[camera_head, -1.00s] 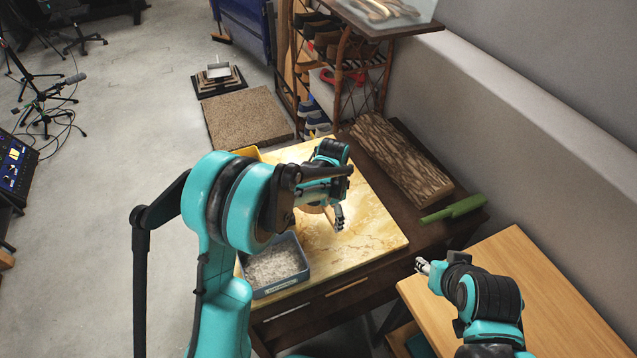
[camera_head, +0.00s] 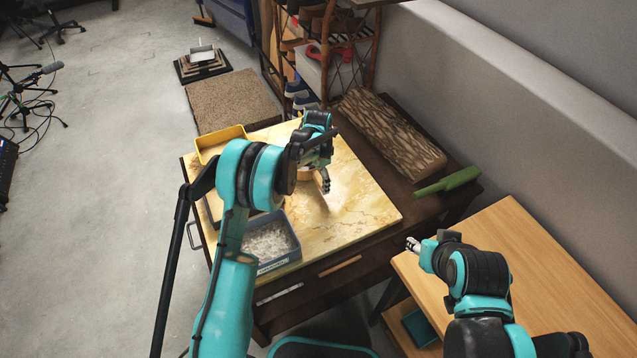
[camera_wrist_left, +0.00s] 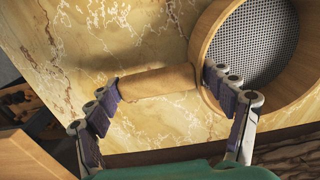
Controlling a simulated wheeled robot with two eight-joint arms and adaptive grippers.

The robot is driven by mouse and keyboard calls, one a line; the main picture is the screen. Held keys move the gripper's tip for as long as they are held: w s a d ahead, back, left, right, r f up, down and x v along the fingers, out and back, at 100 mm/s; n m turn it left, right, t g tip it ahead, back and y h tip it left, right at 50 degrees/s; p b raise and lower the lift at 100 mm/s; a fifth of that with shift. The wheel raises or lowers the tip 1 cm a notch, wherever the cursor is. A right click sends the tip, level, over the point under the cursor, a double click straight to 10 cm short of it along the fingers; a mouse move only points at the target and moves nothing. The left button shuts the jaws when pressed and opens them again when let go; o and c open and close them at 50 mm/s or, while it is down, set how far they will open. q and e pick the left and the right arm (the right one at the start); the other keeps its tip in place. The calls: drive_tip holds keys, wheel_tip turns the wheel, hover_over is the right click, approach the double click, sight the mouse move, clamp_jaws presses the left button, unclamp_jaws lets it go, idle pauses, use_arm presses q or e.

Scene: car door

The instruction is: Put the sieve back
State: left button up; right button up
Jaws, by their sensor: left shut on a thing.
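The sieve has a round wooden rim and a grey mesh, with a tan wooden cylinder like a handle beside it. In the left wrist view the sieve (camera_wrist_left: 205,35) fills the upper right, partly cut off. My left gripper (camera_wrist_left: 165,105) is shut on it, with one finger overlapping the rim and the other near the handle's left end; the exact contact is unclear. In the head view my left gripper (camera_head: 326,184) is over the marbled yellow board (camera_head: 365,205), hiding most of the sieve (camera_head: 306,176). My right gripper (camera_head: 412,243) is beside the light wooden table; its jaws are too small to judge.
A grey-blue bin (camera_head: 292,250) of white granules and a yellow tray (camera_head: 240,131) are at the board's left side. A rough bark-like slab (camera_head: 390,130) and a green object (camera_head: 448,182) lie on the dark table. The board's right part is clear.

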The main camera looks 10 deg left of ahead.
use_arm(q)
drive_tip(key=shift+f, duration=0.5)
drive_tip(key=shift+f, duration=0.2)
drive_tip(key=o, duration=1.5)
drive_tip(key=shift+o, duration=0.2)
